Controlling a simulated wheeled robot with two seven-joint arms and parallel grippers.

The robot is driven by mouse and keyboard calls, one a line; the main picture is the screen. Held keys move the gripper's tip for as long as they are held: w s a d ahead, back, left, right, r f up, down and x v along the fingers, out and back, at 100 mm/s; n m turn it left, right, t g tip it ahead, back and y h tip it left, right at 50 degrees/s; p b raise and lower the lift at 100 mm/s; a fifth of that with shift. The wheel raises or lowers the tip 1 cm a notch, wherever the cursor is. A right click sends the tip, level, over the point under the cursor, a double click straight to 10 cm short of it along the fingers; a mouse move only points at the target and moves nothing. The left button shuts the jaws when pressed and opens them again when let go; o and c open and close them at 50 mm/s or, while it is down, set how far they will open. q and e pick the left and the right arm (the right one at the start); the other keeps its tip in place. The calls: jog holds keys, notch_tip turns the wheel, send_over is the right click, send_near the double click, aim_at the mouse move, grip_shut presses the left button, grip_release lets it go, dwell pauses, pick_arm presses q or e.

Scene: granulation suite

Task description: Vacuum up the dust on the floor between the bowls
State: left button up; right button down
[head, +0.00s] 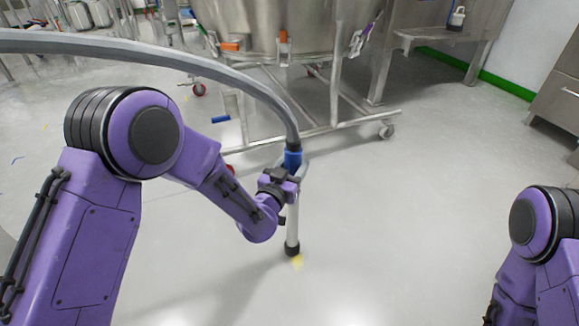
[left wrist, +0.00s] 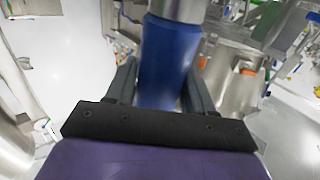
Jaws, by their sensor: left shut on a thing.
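My left gripper (head: 290,176) is shut on the vacuum wand (head: 292,222) near its blue collar (head: 293,159). The wand is a pale tube with a dark nozzle (head: 292,248), standing almost upright. A grey hose (head: 215,70) runs from its top to the left. A small yellow dust patch (head: 297,262) lies on the floor right at the nozzle; part of it may be hidden. In the left wrist view the blue collar (left wrist: 165,60) sits between my left gripper's fingers (left wrist: 160,90). A large steel bowl (head: 285,25) stands behind. My right arm shows at the lower right, its gripper out of frame.
The bowl's wheeled frame (head: 340,127) with a castor (head: 387,131) stands behind the wand. A steel cabinet (head: 555,95) is at the right edge. The pale floor (head: 400,220) is clear to the right of the wand.

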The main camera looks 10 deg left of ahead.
pick_arm(q)
jog(key=shift+r, duration=0.1)
jog(key=s+d+p, duration=0.1)
jog(key=s+d, duration=0.4)
jog(key=s, duration=0.3)
jog(key=shift+d+p, duration=0.3)
jog(key=shift+s, duration=0.1)
dwell(0.4)
dwell(0.4)
notch_tip(320, 180, up, 8)
jog(key=p, duration=0.7)
jog(key=shift+p, duration=0.35)
